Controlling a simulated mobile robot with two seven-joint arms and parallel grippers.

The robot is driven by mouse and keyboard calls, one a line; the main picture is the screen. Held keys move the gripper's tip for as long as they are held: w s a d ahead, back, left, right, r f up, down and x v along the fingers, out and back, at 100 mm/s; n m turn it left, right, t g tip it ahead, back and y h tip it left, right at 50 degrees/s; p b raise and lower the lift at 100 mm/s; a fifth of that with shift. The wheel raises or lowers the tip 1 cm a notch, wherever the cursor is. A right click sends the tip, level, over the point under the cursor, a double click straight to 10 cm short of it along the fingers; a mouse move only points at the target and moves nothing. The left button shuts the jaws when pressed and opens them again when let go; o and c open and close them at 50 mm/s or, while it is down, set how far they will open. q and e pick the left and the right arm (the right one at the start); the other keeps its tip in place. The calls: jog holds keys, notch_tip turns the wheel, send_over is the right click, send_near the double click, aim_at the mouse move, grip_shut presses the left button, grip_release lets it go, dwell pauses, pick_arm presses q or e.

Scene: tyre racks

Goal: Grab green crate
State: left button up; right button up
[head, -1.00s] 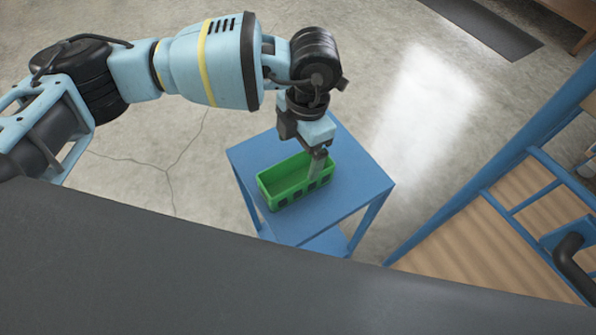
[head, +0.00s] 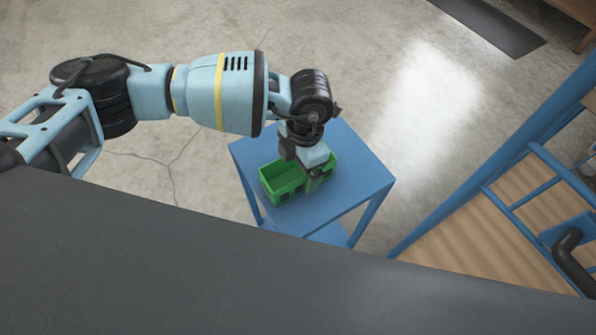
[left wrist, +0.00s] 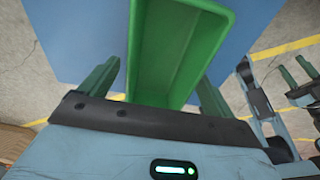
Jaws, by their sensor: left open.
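The green crate (head: 281,184) sits on a small blue table (head: 345,190). The gripper is open. I cannot tell whether a finger touches the crate.
A blue rack frame with wooden boards (head: 470,230) stands at the right. A dark grey surface (head: 200,265) fills the lower part of the head view. A dark mat (head: 490,25) lies at the top right. Bare concrete floor surrounds the table.

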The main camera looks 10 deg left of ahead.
pick_arm(q)
jog(key=c, duration=1.3)
jog(key=shift+o, duration=0.2)
jog(key=shift+r, duration=0.5)
jog(key=r, duration=0.2)
jog(key=shift+s+r, duration=0.35)
jog(key=shift+s, duration=0.05)
jog(key=s+r, duration=0.1)
jog(key=s, duration=1.4)
jog(key=shift+a+r, duration=0.15)
